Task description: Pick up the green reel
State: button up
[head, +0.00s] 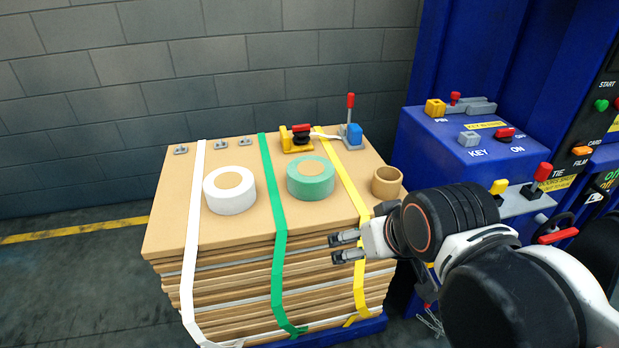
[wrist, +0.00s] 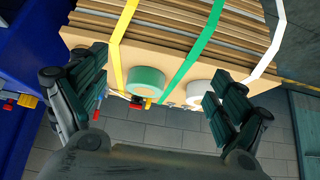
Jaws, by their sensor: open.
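The green reel (head: 311,179) lies flat on top of the stack of boards, between the green strap (head: 272,200) and the yellow strap (head: 352,200). In the wrist view the green reel (wrist: 147,80) shows between my open fingers, beyond them. My gripper (head: 347,247) is open and empty, in front of the stack's front right side and lower in the picture than the reel. The gripper's two fingers also show in the wrist view (wrist: 155,95). They are apart from the reel.
A white reel (head: 229,190) lies left of the green strap. A brown cardboard core (head: 386,182) stands at the stack's right edge. Yellow and blue strapping tools (head: 351,135) sit at the back edge. A blue machine (head: 460,150) with levers stands close on the right.

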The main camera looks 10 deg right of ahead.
aim_at(311, 178)
jog(key=i+l+z, duration=0.25)
jog(key=i, duration=0.3)
jog(key=i+z, duration=0.25)
jog(key=i, duration=0.25)
